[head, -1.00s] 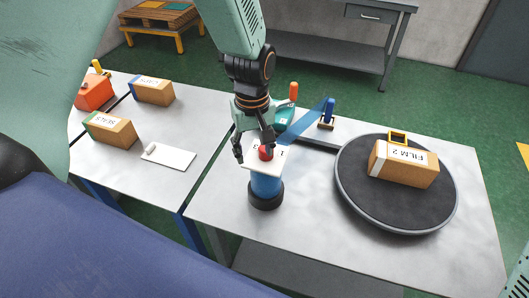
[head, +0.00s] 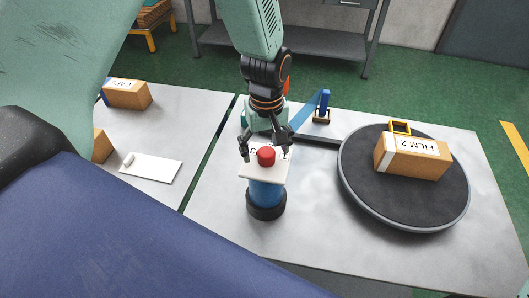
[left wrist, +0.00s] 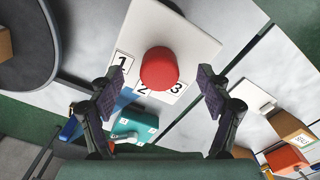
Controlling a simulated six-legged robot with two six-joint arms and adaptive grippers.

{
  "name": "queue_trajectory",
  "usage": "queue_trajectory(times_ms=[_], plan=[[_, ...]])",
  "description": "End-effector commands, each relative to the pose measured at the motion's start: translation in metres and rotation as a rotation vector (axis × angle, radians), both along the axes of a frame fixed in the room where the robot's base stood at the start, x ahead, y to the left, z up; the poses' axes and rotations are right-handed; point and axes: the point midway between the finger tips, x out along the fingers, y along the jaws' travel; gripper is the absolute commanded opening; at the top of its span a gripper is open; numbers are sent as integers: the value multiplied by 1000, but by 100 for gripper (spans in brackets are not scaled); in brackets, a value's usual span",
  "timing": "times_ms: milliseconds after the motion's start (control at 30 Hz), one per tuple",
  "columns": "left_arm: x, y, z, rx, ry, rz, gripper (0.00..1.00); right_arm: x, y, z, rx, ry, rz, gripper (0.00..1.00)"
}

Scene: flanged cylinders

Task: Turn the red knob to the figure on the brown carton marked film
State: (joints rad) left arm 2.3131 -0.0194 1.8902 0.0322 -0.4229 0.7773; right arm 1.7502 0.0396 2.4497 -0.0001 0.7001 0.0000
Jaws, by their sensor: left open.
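The red knob (head: 266,156) sits on a white plate (head: 262,174) on top of a blue cylinder (head: 265,194) with a dark base. The brown film carton (head: 418,160) reads "FILM 2" and lies on the dark turntable (head: 400,205). My right gripper is out of view.
The left table holds a brown carton (head: 128,95) and a white board (head: 151,167). A teal object (left wrist: 133,128) lies behind the plate. The table front is clear.

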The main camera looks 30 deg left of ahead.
Motion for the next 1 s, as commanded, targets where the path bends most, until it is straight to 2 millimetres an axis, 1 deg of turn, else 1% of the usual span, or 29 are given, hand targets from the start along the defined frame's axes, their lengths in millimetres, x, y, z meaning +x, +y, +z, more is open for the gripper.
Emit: queue_trajectory(times_ms=[33, 100, 233, 567, 1000], plan=[[-1, -1, -5, 1, 1, 0, 78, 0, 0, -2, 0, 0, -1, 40], [-1, -1, -9, 1, 1, 1, 78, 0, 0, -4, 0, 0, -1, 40], [0, -1, -13, 1, 1, 1, 78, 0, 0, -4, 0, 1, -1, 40], [2, 0, -13, 1, 1, -2, 78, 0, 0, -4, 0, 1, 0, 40], [3, 0, -12, 0, -1, -3, 78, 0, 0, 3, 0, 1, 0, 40]])
